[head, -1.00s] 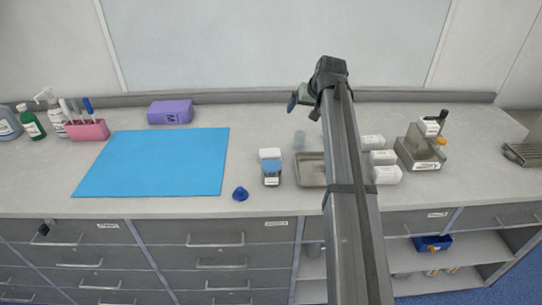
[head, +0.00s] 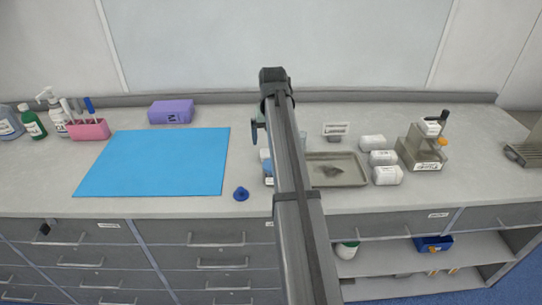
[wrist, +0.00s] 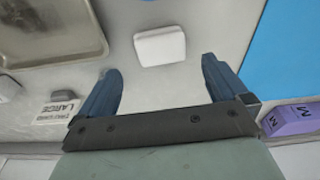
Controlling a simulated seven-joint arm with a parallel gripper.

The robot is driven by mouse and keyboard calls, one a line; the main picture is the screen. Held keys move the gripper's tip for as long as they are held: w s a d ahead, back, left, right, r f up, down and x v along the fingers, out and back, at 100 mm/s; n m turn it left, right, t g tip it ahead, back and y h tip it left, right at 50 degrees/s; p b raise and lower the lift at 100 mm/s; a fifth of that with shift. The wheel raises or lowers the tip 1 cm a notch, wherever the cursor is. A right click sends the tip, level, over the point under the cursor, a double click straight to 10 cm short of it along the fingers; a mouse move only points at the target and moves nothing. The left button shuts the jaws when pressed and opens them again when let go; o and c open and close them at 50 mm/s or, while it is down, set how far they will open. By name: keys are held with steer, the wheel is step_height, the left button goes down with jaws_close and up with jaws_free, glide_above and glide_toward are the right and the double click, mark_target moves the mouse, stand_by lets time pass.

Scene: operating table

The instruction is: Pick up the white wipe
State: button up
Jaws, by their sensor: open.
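The white wipe (wrist: 160,46) looks like a small folded square lying flat on the counter in the wrist view. In the head view my arm hides most of it. My gripper (wrist: 160,65) is open and empty. Its two blue fingers are spread, and the wipe appears just past the fingertips, roughly centred between them. The gripper seems to be above the counter and apart from the wipe; its exact height is hard to tell. In the head view my gripper (head: 256,130) is partly hidden behind my arm.
A metal tray (head: 361,181) lies right of my arm, with a label card (head: 336,129) behind it and white packs (head: 383,158) beside it. A blue mat (head: 150,165) and blue cap-like object (head: 241,194) lie left. A purple box (head: 171,112) stands at the back.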

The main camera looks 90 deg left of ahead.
steer(key=shift+a+f, duration=0.15)
steer(key=shift+f, duration=1.05)
steer(key=shift+a+f, duration=0.2)
steer(key=shift+f, duration=1)
steer(key=shift+a+f, duration=0.15)
steer(key=shift+f, duration=1.05)
steer(key=shift+c, duration=0.4)
steer(key=c, duration=0.8)
steer(key=shift+r, duration=0.1)
step_height(320, 180, up, 10)
